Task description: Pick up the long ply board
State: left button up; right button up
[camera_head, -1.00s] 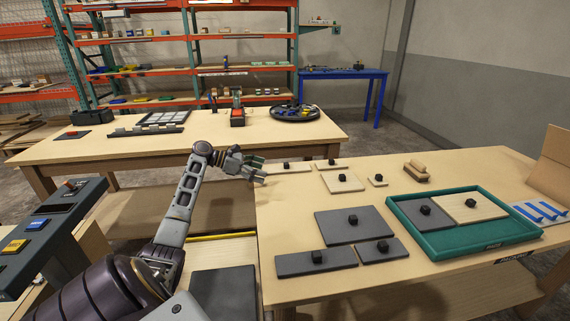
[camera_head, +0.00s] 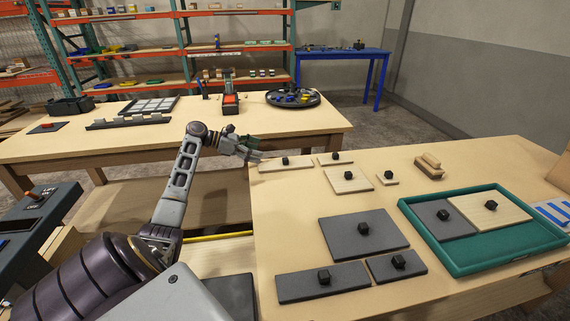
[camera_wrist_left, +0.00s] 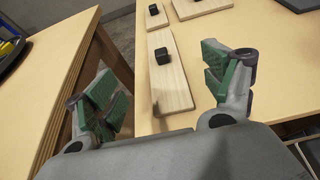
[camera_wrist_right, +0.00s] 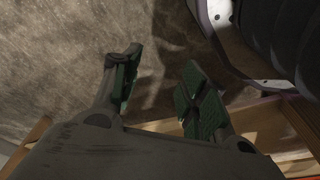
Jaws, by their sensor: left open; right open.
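The long ply board (camera_head: 298,164) is a narrow pale wooden strip with a black knob (camera_head: 285,160), lying flat at the far left edge of the right-hand table. My left gripper (camera_head: 252,152) is open and empty just left of the board's left end in the head view. In the left wrist view, the board (camera_wrist_left: 174,88) and its knob (camera_wrist_left: 162,56) show between the spread green-padded fingers, apart from them. My right gripper (camera_wrist_right: 160,76) is open and empty over the floor in the right wrist view. It is not visible in the head view.
Other ply boards (camera_head: 348,181) and dark grey boards (camera_head: 340,235) with knobs lie nearby. A green tray (camera_head: 462,262) holds two boards. A wooden block (camera_head: 429,168) stands behind. A gap separates this table from the back table (camera_head: 60,148).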

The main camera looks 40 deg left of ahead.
aim_at(277, 164)
pick_arm(q)
jog(key=shift+r, duration=0.1)
jog(key=b+x, duration=0.1)
jog(key=x, duration=0.6)
jog(key=shift+w+d+f, duration=0.2)
jog(key=shift+w+f, duration=0.05)
jog(key=shift+f, duration=0.05)
jog(key=shift+w+d, duration=0.15)
jog(key=shift+w, duration=0.05)
jog(key=shift+w+d+f, duration=0.1)
jog(key=shift+w, duration=0.05)
pick_arm(e)
jog(key=r, duration=0.2)
jog(key=a+r, duration=0.1)
jog(key=r, duration=0.1)
jog(key=shift+s+r, duration=0.1)
pick_arm(q)
jog(key=shift+w+d+f+b, duration=0.1)
jog(key=shift+b, duration=0.2)
